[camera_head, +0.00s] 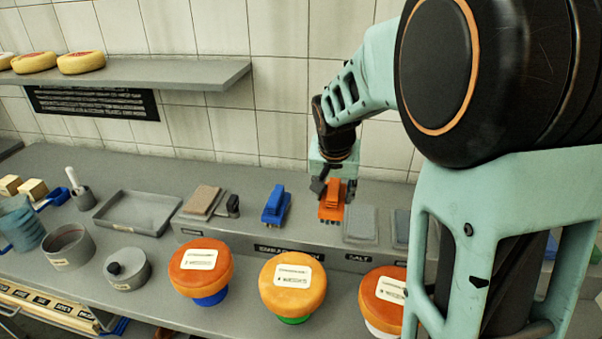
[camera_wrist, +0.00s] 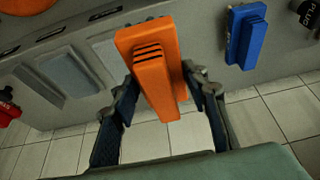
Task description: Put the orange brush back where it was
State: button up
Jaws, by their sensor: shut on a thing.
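The orange brush (camera_head: 331,203) is between the fingers of my gripper (camera_head: 335,184), over the raised grey ledge at the back of the counter. In the wrist view the orange brush (camera_wrist: 152,65) is gripped by its narrower upper part, with a finger on each side of my gripper (camera_wrist: 165,88). I cannot tell whether its underside touches the ledge. A blue brush (camera_head: 275,204) stands on the ledge to the left of it, apart from it. The blue brush also shows in the wrist view (camera_wrist: 246,36).
A grey pad (camera_head: 360,224) lies just right of the orange brush. Cheese wheels on coloured stands (camera_head: 201,266) (camera_head: 293,286) (camera_head: 383,299) line the front. A shallow grey tray (camera_head: 138,212) and pots are at left. A shelf (camera_head: 150,74) with cheese is above left.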

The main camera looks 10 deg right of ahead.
jog(key=w+f, duration=0.2)
jog(key=w+a+f+b, duration=0.1)
jog(key=w+f, duration=0.1)
jog(key=w+a+f, duration=0.1)
jog(key=w+f, duration=0.2)
jog(key=shift+w+b, duration=0.1)
jog(key=shift+b, duration=0.25)
jog(key=shift+w+f+b, duration=0.1)
jog(key=shift+f+b, duration=0.75)
jog(key=shift+f, duration=0.75)
jog(key=shift+f, duration=0.15)
jog(key=o, duration=1.3)
jog(key=shift+a+r, duration=0.1)
jog(key=shift+r, duration=0.4)
jog(key=b+v, duration=0.1)
jog(key=v, duration=1)
jog(key=shift+r, duration=0.15)
